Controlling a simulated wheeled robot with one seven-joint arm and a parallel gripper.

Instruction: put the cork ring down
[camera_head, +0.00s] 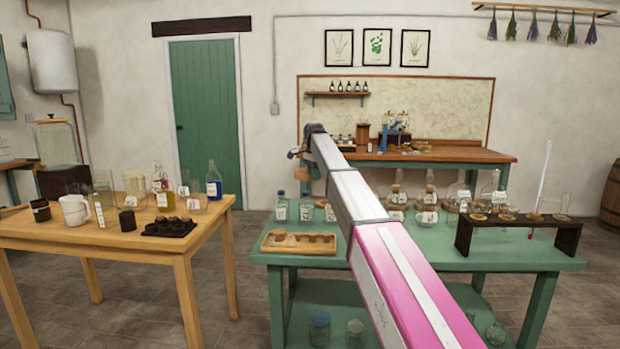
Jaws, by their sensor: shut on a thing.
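My gripper (297,153) is at the far end of my raised, outstretched arm, small in the picture, in front of the pale wall and left of the back workbench. The ring's shape and the fingers are too small to make out clearly. The gripper is well above the green table (530,262). Other cork rings (396,207) sit under round flasks on that table.
A wooden tray (268,246) with cork pieces is at the green table's front left. Bottles and flasks crowd its middle, and a dark rack (566,238) stands right. My arm hides part of the table. A wooden table (60,236) at left holds jars and bottles.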

